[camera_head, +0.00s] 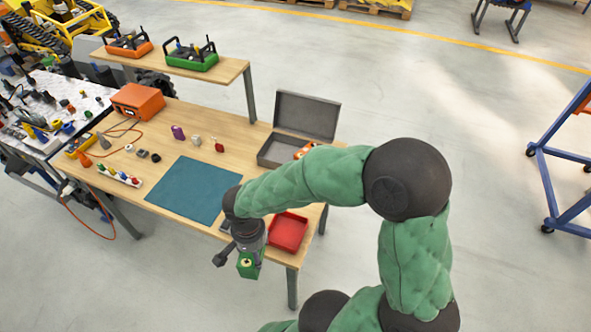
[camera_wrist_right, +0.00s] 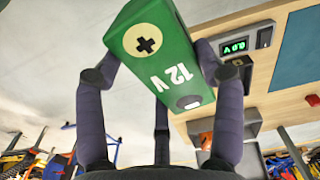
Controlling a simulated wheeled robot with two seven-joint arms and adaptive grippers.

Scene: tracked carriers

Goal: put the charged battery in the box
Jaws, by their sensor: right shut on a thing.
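A green battery (camera_head: 249,265) marked 12 V, with a plus sign on a pale disc, is in my right gripper (camera_head: 243,258), in front of the table's near edge. In the right wrist view the battery (camera_wrist_right: 160,60) sits between the dark fingers of the gripper (camera_wrist_right: 160,85), which is shut on it. A grey box (camera_head: 307,115) with its lid raised stands at the table's right end; my arm hides part of it. A shallow red tray (camera_head: 289,231) is at the near right corner. My left gripper is not in view.
A teal mat (camera_head: 193,189) lies on the wooden table. A small meter (camera_wrist_right: 236,46) with a lit green display shows beside the battery in the wrist view. Small parts, an orange case (camera_head: 138,101) and a raised shelf with orange and green carriers (camera_head: 191,57) are farther left.

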